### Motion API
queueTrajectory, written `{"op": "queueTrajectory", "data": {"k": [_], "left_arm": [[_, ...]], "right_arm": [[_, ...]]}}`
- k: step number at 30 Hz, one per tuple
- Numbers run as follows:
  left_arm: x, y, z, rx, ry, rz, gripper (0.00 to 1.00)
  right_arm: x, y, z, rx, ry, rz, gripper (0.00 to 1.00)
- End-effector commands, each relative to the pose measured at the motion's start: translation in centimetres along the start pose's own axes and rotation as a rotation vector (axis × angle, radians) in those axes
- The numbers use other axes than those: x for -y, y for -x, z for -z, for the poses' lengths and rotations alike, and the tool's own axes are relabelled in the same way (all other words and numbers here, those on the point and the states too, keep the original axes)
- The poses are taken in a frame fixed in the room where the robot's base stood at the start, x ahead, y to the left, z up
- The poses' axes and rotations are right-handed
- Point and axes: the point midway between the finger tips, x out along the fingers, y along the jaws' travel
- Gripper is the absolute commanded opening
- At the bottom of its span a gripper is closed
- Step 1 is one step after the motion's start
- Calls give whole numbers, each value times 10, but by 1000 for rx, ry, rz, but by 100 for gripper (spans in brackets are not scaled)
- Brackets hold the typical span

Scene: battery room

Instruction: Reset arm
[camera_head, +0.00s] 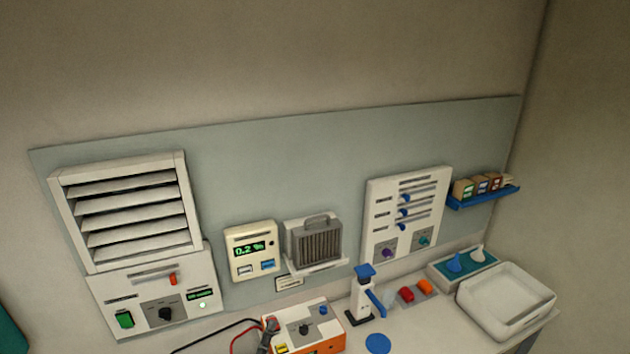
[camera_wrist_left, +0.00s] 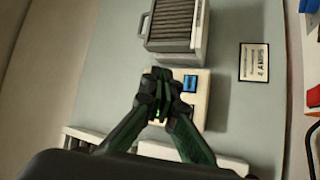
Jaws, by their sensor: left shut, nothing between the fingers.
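My left gripper (camera_wrist_left: 161,98) shows in the left wrist view with its dark fingers together and nothing between them. It appears in front of the cream display unit (camera_wrist_left: 202,105), covering much of it; I cannot tell the gap between them. In the head view that display unit (camera_head: 250,251) reads about 0.2 % in green and has a white and a blue button below. I cannot make out my left gripper clearly in the head view. My right gripper is not in view.
A louvred vent (camera_head: 130,212) is above a control panel (camera_head: 155,300). A grey filter unit (camera_head: 317,244) is beside the display. Below are an orange-and-white device (camera_head: 303,330) with cables, a blue-topped stand (camera_head: 362,293) and a white tray (camera_head: 507,302). A blue shelf (camera_head: 484,198) holds small boxes.

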Motion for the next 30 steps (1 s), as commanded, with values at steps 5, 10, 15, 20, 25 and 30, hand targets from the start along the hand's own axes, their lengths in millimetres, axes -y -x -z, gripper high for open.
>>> {"op": "queueTrajectory", "data": {"k": [5,10,15,20,25,30], "left_arm": [[21,18,6,32,-85,96,0],[47,42,7,93,-188,218,0],[80,82,10,194,-329,383,0],[120,157,19,370,-515,615,0],[147,269,37,640,-703,886,0],[147,346,51,841,-788,1042,0]], "right_arm": [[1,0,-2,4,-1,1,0],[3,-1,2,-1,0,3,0],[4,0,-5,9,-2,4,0],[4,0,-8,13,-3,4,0],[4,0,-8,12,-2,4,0],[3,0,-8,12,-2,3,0]]}}
